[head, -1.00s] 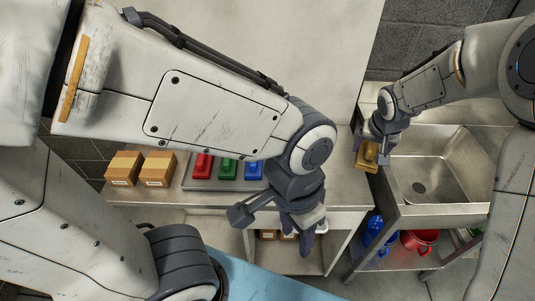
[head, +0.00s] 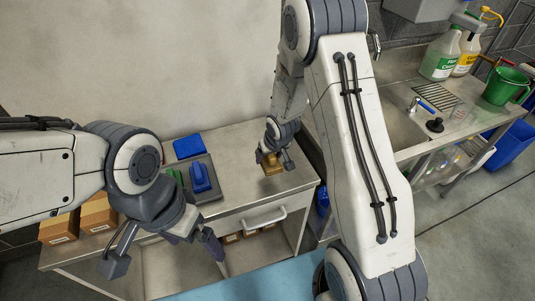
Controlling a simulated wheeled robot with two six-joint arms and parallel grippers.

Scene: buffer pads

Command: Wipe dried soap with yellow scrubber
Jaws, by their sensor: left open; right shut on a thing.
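The yellow scrubber (head: 271,166) is a yellow-brown block at the right part of the metal counter (head: 240,190). My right gripper (head: 275,157) is shut on it from above. I cannot tell whether its underside touches the counter. No dried soap can be made out on the counter; the scrubber and my arms hide parts of it. My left gripper (head: 163,252) is open and empty, in front of the counter's front edge at the lower left.
A blue scrubber (head: 200,178) and a partly hidden green one (head: 175,178) sit on a grey tray (head: 212,166). A blue pad (head: 188,146) lies behind. Cardboard boxes (head: 97,213) stand left.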

